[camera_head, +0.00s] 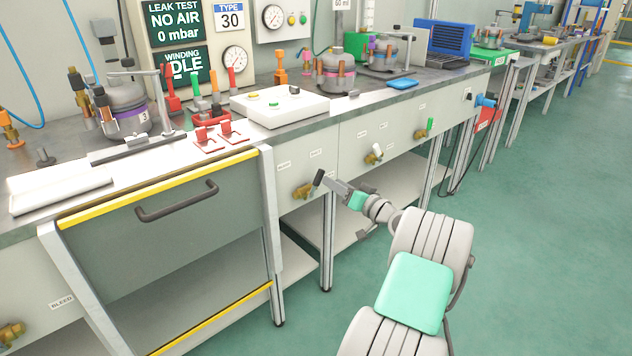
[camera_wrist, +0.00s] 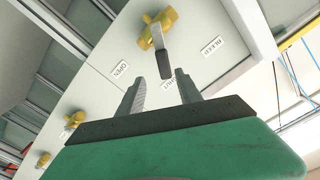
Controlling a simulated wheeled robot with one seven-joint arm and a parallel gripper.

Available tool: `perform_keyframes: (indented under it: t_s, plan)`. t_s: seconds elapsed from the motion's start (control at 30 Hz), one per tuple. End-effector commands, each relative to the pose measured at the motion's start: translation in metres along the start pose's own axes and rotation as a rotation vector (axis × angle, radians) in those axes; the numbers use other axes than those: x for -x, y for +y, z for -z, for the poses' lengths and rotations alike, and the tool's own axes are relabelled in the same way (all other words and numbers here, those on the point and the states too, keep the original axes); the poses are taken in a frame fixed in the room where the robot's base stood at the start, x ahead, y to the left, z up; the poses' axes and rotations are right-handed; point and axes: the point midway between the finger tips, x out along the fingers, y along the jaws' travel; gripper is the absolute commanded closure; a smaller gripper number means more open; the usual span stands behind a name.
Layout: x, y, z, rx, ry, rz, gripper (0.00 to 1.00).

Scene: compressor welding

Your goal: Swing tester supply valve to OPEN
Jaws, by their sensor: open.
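A brass valve (camera_head: 303,191) sits on the front panel of the bench, with a dark-gripped lever (camera_head: 318,177). In the wrist view the brass valve (camera_wrist: 157,28) is at the top, and its lever's black grip (camera_wrist: 164,64) points toward my gripper, between small labels that look like OPEN (camera_wrist: 120,68) and SHUT. A further label (camera_wrist: 211,47) is beside it; I cannot read it surely. My gripper (camera_head: 327,183) is close in front of the lever. In the wrist view my gripper's (camera_wrist: 159,77) fingers are apart, and the grip's end appears between their tips. Contact cannot be told.
More valves line the panel, with a white handle (camera_head: 375,152) and a green handle (camera_head: 431,124). A drawer front with a dark handle (camera_head: 178,201) is to the left. A lower shelf (camera_head: 262,277) lies beneath. Green floor is open to the right.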

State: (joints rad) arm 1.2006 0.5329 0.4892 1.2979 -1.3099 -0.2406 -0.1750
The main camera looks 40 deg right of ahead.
Motion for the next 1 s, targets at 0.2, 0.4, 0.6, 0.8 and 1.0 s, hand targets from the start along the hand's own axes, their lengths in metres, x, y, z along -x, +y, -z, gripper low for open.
perform_keyframes:
  t_s: [0.2,0.4,0.6,0.8,1.0]
  plan:
    - [-0.05,-0.008,-0.007,0.003,-0.011,0.015,0.58]
    - [-0.067,-0.008,-0.005,0.001,-0.009,0.011,0.58]
    - [-0.067,-0.007,-0.004,0.001,-0.009,0.009,0.58]
    - [-0.066,-0.006,-0.003,0.001,-0.009,0.008,0.74]
    - [-0.066,-0.006,-0.003,0.001,-0.009,0.007,0.9]
